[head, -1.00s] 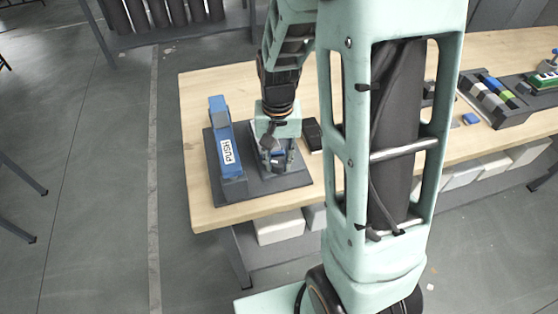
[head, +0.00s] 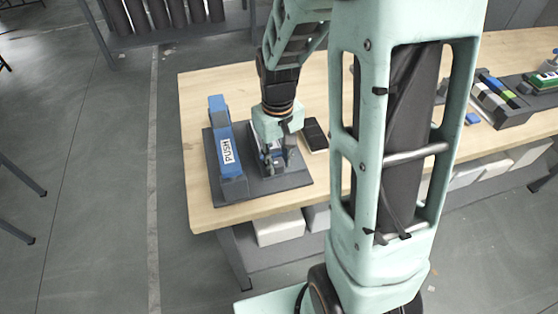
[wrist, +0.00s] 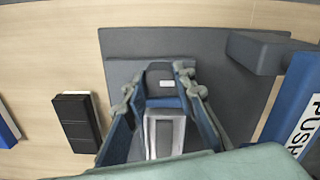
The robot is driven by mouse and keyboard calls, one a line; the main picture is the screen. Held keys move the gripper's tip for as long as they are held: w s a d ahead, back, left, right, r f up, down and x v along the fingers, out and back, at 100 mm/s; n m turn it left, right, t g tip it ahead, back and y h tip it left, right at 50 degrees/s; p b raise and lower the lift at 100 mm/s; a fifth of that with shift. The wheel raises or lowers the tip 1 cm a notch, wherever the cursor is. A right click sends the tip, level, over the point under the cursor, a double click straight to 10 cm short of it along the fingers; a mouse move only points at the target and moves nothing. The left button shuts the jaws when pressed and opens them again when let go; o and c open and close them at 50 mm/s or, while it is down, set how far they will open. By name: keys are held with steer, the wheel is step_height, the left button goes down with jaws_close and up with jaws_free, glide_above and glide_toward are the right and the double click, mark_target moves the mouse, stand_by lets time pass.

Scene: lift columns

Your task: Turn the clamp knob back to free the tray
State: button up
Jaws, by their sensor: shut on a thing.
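My gripper (head: 277,160) points down over the right part of a dark grey fixture plate (head: 293,181). The fingers hide most of the clamp and the knob's angle.
A blue bar marked PUSH (head: 224,136) stands left of my gripper on the same plate. A black block (head: 314,133) lies on the wooden table (head: 207,88) to the right. A dark rack with coloured blocks (head: 502,106) is further right. The table's left edge is clear.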

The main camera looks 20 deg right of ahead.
steer(key=o, duration=0.8)
steer(key=shift+r, duration=0.1)
step_height(320, 180, up, 7)
steer(key=p, duration=0.5)
